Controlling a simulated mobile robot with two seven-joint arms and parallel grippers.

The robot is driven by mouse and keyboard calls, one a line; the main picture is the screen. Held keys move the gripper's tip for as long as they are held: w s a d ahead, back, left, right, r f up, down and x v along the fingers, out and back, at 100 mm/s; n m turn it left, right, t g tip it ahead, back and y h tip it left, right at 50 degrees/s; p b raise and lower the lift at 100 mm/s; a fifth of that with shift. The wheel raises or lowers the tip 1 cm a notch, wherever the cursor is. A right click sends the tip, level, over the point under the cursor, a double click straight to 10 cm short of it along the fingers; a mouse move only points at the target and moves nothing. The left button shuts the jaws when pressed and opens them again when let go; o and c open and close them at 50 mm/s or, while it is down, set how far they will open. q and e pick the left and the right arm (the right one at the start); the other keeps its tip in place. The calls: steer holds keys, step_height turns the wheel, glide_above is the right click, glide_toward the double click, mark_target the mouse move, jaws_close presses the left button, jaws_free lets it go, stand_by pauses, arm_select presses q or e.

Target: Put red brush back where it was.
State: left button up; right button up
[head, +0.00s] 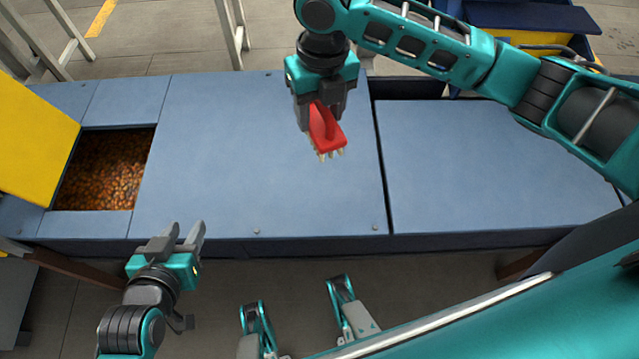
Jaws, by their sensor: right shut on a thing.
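The red brush (327,130) has a red body with pale bristle tufts pointing down and toward the front. My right gripper (322,108) is shut on its upper part and holds it over the blue bench top, left of the dark seam. Whether the bristles touch the surface, I cannot tell. The fingers hide the brush's upper end. My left gripper (176,238) is open and empty, in front of the bench's front edge at the lower left.
The blue bench top (230,150) is otherwise bare. A rectangular opening at the left holds many amber-brown pieces (105,170), with a yellow panel (30,145) beside it. A dark gap runs along the back of the right-hand panel (480,165). Metal legs stand behind.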

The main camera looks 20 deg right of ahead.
step_height(320, 180, down, 20)
steer(key=b, duration=0.6)
steer(key=shift+r, duration=0.15)
steer(key=o, duration=1)
steer(key=shift+f, duration=0.2)
